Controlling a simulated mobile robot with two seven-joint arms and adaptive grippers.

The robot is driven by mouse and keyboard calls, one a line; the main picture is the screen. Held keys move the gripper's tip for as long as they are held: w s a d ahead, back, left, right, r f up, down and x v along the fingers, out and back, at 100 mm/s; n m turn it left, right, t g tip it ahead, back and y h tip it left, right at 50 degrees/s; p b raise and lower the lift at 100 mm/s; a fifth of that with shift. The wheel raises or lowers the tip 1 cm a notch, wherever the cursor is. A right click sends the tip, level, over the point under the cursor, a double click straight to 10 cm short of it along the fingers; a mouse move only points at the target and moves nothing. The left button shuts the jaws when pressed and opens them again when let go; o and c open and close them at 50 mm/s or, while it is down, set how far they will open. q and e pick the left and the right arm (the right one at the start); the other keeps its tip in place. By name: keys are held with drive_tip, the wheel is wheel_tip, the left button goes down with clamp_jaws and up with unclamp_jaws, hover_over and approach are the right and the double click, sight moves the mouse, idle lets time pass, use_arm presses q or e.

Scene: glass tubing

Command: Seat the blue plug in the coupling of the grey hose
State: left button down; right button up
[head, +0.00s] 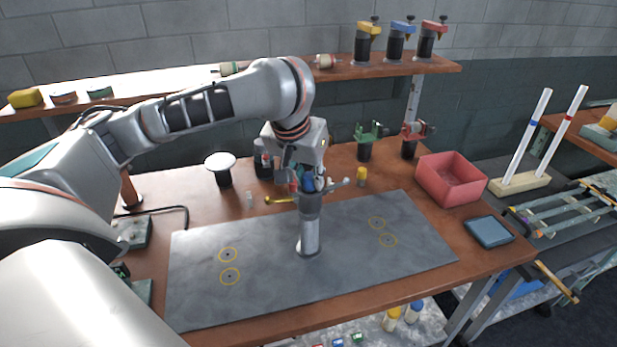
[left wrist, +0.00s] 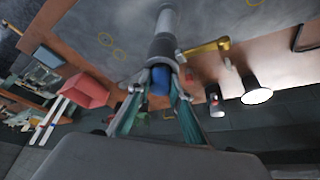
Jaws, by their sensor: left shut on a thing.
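The grey hose (head: 309,238) stands upright on the grey mat, with a dark coupling (head: 310,206) at its top. In the left wrist view the coupling (left wrist: 161,48) has a lighter ring at its mouth. A yellow lever (head: 280,201) sticks out beside the coupling. My left gripper (head: 309,186) is directly above the coupling, shut on the blue plug (left wrist: 160,82). The plug is at the coupling's mouth, roughly in line with it; the fingers hide whether it sits inside and how deep. My right gripper is not in view.
The grey mat (head: 205,285) has yellow ring marks and much free room. A white-topped round stand (head: 220,162), a yellow-capped bottle (head: 361,176) and a green clamp (head: 368,133) stand behind it. A red bin (head: 452,178) and a dark tray (head: 489,231) are at right.

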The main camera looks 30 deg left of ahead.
use_arm(q)
drive_tip(key=c, duration=1.8)
unclamp_jaws()
drive_tip(key=shift+s+d+f, duration=0.1)
drive_tip(key=shift+s+f, duration=0.1)
drive_tip(key=shift+f, duration=0.25)
drive_tip(key=shift+s+d+f, duration=0.1)
drive_tip(key=shift+s+f, duration=0.1)
drive_tip(key=shift+f, duration=0.25)
drive_tip(key=shift+c, duration=0.2)
drive_tip(key=shift+w+a+f+g, duration=0.1)
drive_tip(key=shift+w+f+g, duration=0.05)
drive_tip(key=shift+w+g, duration=0.15)
drive_tip(key=shift+s, duration=0.15)
drive_tip(key=shift+r, duration=0.6)
drive_tip(key=v, duration=1.2)
drive_tip(key=shift+a+r, duration=0.15)
drive_tip(key=shift+r, duration=0.1)
